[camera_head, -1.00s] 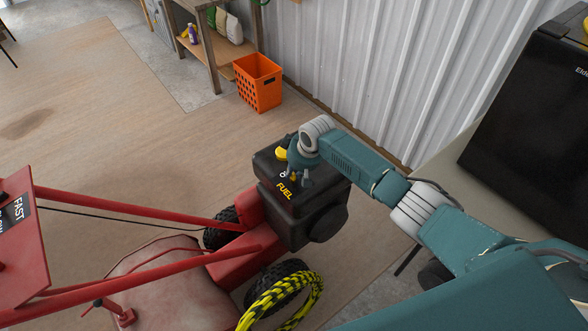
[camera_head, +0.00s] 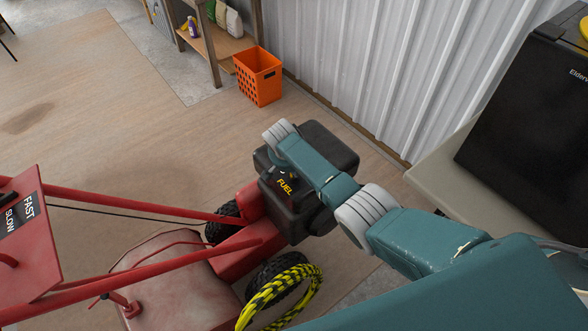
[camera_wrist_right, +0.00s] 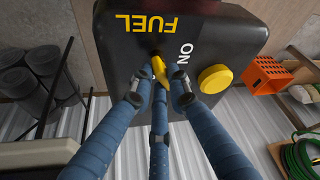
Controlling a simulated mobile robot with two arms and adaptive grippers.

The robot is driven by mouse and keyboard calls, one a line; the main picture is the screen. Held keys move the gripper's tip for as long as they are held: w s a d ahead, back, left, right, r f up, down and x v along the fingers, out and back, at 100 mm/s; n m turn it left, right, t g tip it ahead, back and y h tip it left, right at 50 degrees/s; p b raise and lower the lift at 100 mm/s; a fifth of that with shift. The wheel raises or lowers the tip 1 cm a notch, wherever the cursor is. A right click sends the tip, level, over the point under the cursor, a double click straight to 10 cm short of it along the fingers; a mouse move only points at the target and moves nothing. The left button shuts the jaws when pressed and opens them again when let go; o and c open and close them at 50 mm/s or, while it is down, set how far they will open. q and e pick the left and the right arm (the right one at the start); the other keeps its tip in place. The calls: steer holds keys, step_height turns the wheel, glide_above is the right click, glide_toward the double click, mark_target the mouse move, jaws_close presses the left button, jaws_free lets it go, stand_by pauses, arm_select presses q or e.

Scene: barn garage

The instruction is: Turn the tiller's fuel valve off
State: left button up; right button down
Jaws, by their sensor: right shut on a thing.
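The red tiller (camera_head: 165,270) stands on the floor, with its black engine block (camera_head: 325,145) toward the right. A yellow "FUEL" label (camera_head: 286,187) is on the block, and it shows upside down in the right wrist view (camera_wrist_right: 146,25). The small yellow fuel valve lever (camera_wrist_right: 159,70) sits just below that label there, beside a white "ON" mark (camera_wrist_right: 184,50). My right gripper (camera_wrist_right: 158,78) is closed around the lever, its blue fingers on both sides. In the head view my arm hides the lever and most of the gripper. My left gripper is out of view.
A round yellow knob (camera_wrist_right: 215,79) is on the block right of the lever. A yellow-black rope coil (camera_head: 285,293) hangs by the near wheel. An orange crate (camera_head: 258,76) stands near the corrugated wall (camera_head: 370,70). A black fridge (camera_head: 530,120) is at right.

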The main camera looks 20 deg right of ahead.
steer(key=m+b, duration=0.1)
steer(key=m+g+b, duration=0.1)
steer(key=m+b, duration=0.1)
steer(key=m+h+b, duration=0.1)
steer(key=m+b, duration=0.1)
steer(key=shift+a+f+g, duration=0.15)
steer(key=shift+f+g, duration=0.15)
steer(key=shift+r+m+g+b, duration=0.25)
steer(key=shift+m+g+b, duration=0.15)
steer(key=shift+m+b, duration=0.85)
steer(key=shift+n, duration=0.25)
steer(key=c, duration=1.7)
jaws_free()
steer(key=shift+o, duration=0.2)
steer(key=v, duration=1.2)
steer(key=shift+a, duration=0.2)
steer(key=shift+s+f, duration=0.1)
